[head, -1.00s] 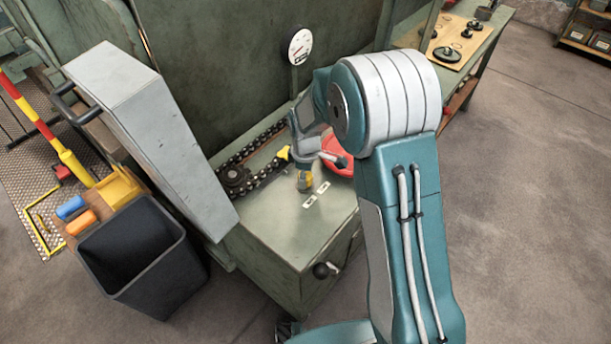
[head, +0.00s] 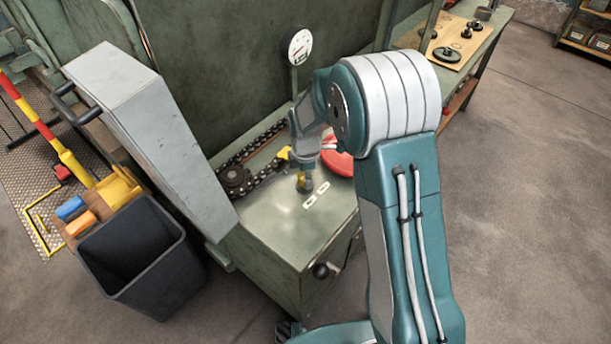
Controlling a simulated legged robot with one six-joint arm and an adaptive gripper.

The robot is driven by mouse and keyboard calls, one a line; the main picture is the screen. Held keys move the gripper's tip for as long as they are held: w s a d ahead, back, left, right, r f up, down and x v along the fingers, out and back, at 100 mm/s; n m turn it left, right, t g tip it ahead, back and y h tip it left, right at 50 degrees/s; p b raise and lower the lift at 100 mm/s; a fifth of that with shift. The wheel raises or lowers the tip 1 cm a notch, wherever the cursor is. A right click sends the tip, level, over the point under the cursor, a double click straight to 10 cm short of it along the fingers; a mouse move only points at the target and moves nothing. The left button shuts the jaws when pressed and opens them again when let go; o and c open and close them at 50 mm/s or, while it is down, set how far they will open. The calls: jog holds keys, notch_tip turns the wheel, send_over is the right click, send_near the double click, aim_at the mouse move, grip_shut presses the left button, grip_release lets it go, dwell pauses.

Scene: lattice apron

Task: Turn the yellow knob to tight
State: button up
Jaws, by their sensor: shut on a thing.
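The yellow knob (head: 307,184) is on the green cabinet top, in front of the chain, and only a small part of it shows under my gripper. My gripper (head: 305,179) points down over it, shut on the knob. The fingers hide most of the knob, so its pointer cannot be made out.
A black chain and sprocket (head: 234,177) lie behind the knob. A red round part (head: 337,163) is behind right of my gripper. A round gauge (head: 299,46) stands at the back. A tilted grey panel (head: 150,140) and a black bin (head: 140,255) are left.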

jog(key=shift+w, duration=0.15)
jog(key=o, duration=1.1)
jog(key=shift+a, duration=0.1)
jog(key=shift+o, duration=0.2)
notch_tip(320, 180, up, 12)
